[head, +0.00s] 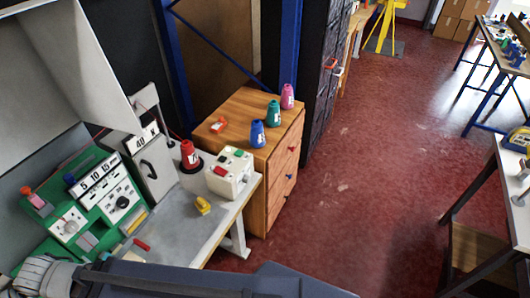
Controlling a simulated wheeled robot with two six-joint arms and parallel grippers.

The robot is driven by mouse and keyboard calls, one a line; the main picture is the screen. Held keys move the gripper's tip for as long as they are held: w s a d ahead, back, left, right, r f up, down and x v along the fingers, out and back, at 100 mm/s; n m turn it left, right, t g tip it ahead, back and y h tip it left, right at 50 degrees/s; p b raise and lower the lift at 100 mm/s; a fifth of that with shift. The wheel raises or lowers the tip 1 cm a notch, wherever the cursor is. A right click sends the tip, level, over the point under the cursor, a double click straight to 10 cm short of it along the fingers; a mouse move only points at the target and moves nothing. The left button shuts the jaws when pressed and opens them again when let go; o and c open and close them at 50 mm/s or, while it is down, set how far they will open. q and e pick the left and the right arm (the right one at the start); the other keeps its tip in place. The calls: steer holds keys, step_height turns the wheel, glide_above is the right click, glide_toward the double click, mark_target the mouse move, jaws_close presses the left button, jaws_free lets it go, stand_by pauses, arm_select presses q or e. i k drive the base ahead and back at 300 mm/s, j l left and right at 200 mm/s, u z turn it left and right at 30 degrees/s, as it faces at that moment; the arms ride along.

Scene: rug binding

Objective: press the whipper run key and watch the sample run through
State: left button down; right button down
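A cream-white box machine (230,174) stands at the right end of the grey bench. It has a green key (239,153) and a red key (220,171) on it. I cannot read any label that marks one as the run key. A red cone of thread (190,155) stands on a dark round base just left of the box. I cannot make out a sample for certain. A dark arm link of mine crosses the bottom edge of the head view and covers the bench front. Neither gripper shows.
The grey bench (188,222) also holds a green panel (97,205) with dials, a grey unit (153,172) marked 40 and a yellow item (203,206). Blue, green and pink cones stand on a wooden cabinet (240,108) behind. The red floor (370,180) to the right is clear.

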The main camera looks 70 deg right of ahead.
mark_target(240, 153)
steer(key=z, duration=1.3)
steer(key=i+l, duration=0.1)
steer(key=l, duration=0.45)
steer(key=i+l, duration=0.1)
steer(key=l, duration=0.4)
steer(key=i+l, duration=0.1)
steer(key=l, duration=0.45)
